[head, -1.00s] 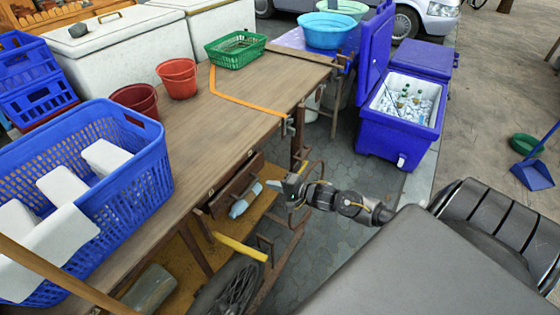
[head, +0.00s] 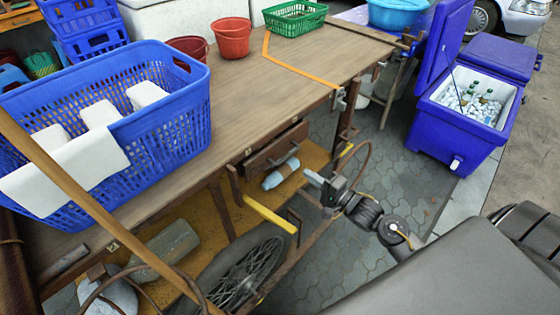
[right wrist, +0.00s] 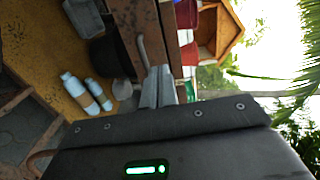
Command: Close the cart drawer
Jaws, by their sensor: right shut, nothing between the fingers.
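The cart's wooden drawer (head: 277,150) sits under the tabletop's front edge, in the middle of the head view. Its brown front stands out from the frame, with a dark gap along its top, so it looks partly open. My right gripper (head: 312,178) is shut and empty, just to the right of and below the drawer front, pointing at the cart. In the right wrist view, which is turned on its side, the shut fingers (right wrist: 160,80) are near the brown drawer front (right wrist: 124,22) and its curved handle (right wrist: 142,52). I cannot tell whether they touch. My left gripper is out of view.
The cart's tabletop (head: 210,110) holds a blue basket (head: 170,105), red buckets (head: 232,38) and a green basket (head: 296,18). A yellow bar (head: 270,213) and a wheel (head: 240,275) are below the drawer. A blue cooler (head: 450,135) stands right; paving between is clear.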

